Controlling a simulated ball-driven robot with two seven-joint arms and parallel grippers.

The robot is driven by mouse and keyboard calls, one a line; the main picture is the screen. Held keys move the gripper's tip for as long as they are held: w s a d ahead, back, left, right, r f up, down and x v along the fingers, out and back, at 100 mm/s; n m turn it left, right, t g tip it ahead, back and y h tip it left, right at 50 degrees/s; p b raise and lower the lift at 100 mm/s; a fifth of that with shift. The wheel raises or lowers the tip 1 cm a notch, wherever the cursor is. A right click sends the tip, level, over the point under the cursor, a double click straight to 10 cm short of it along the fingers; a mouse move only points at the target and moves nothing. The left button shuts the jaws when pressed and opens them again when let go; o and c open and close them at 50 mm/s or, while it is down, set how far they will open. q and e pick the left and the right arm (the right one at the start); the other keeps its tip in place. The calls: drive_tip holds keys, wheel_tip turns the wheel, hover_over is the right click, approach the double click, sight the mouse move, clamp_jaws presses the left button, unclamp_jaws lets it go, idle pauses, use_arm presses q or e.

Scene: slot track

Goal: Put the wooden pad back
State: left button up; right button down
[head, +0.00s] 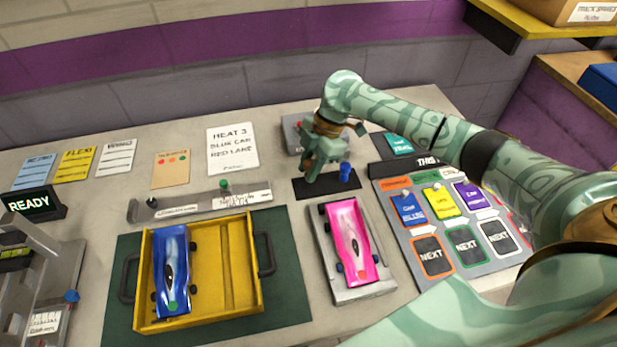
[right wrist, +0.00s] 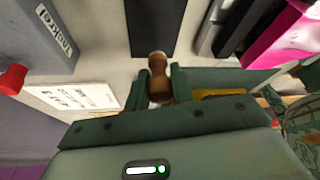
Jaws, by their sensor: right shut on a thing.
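My right gripper (head: 312,176) reaches in from the right and points down over the left part of a black mat (head: 327,189). In the right wrist view its two dark green fingers (right wrist: 158,90) are shut on a brown, waisted wooden piece (right wrist: 158,68), which I take to be the wooden pad. The black mat also shows in that view (right wrist: 152,25), just beyond the piece. Whether the piece touches the mat I cannot tell. My left gripper is not in view.
A small blue object (head: 345,171) stands on the mat, close right of the gripper. A pink car (head: 350,240) sits on a grey stand in front. A blue car (head: 172,270) lies in a yellow tray (head: 257,285). A grey box (head: 291,132) stands behind the gripper.

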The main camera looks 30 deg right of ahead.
wheel_tip(320, 180, down, 4)
drive_tip(key=shift+w+r+b, duration=0.15)
drive_tip(key=shift+b, duration=0.6)
drive_tip(key=shift+d+r, duration=0.1)
drive_tip(key=shift+r, duration=0.05)
drive_tip(key=c, duration=1.2)
unclamp_jaws()
drive_tip(key=p+v, duration=0.3)
drive_tip(key=v, duration=0.9)
drive_tip(key=shift+p, duration=0.35)
drive_tip(key=shift+r, duration=0.1)
